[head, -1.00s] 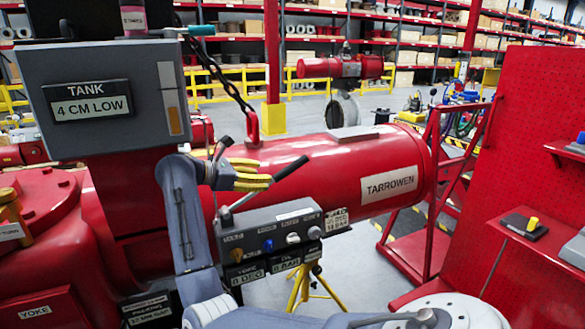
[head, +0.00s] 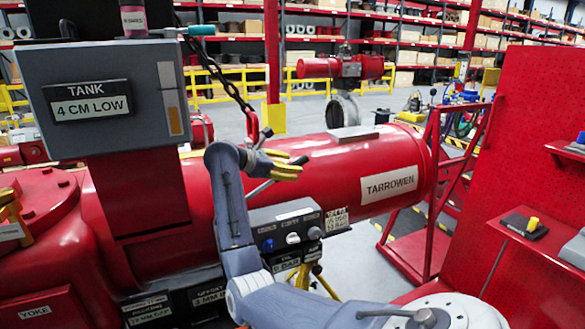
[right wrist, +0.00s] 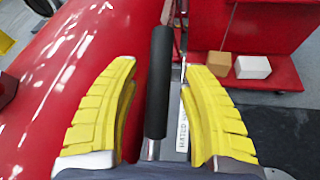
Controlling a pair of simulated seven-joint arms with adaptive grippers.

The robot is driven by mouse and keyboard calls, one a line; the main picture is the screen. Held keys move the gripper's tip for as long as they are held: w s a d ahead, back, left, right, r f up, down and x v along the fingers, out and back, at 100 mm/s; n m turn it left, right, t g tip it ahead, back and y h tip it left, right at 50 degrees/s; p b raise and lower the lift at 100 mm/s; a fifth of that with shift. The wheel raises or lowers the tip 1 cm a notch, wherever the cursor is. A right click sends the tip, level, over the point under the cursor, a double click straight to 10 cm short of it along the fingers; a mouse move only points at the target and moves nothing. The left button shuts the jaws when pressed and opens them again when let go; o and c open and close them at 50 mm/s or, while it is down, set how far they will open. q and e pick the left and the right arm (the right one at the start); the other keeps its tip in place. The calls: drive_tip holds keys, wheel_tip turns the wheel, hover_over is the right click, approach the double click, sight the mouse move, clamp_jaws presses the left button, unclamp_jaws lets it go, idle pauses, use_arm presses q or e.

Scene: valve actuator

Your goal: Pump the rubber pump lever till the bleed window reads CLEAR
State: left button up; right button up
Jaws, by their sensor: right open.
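The pump lever shows in the right wrist view as a black rubber grip (right wrist: 158,85) on a metal shaft. In the head view its shaft (head: 258,189) rises from the grey control panel (head: 290,233), with the grip mostly hidden by my gripper. My right gripper (head: 292,165) is open at the lever, above the panel. In the right wrist view its yellow fingers (right wrist: 160,72) stand on either side of the grip, with gaps visible on both sides. I cannot make out a bleed window or the word CLEAR. My left gripper is not in view.
The red TARROWEN cylinder (head: 340,175) lies behind the panel. A grey box (head: 108,90) with a display reading TANK 4 CM LOW stands at left. A chain (head: 225,82) hangs at a red hook. A red pegboard wall (head: 540,110) closes the right side.

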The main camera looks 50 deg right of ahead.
drive_tip(key=shift+s+d+f, duration=0.15)
drive_tip(key=shift+d+f, duration=0.05)
drive_tip(key=shift+d, duration=0.5)
drive_tip(key=shift+o, duration=0.3)
clamp_jaws()
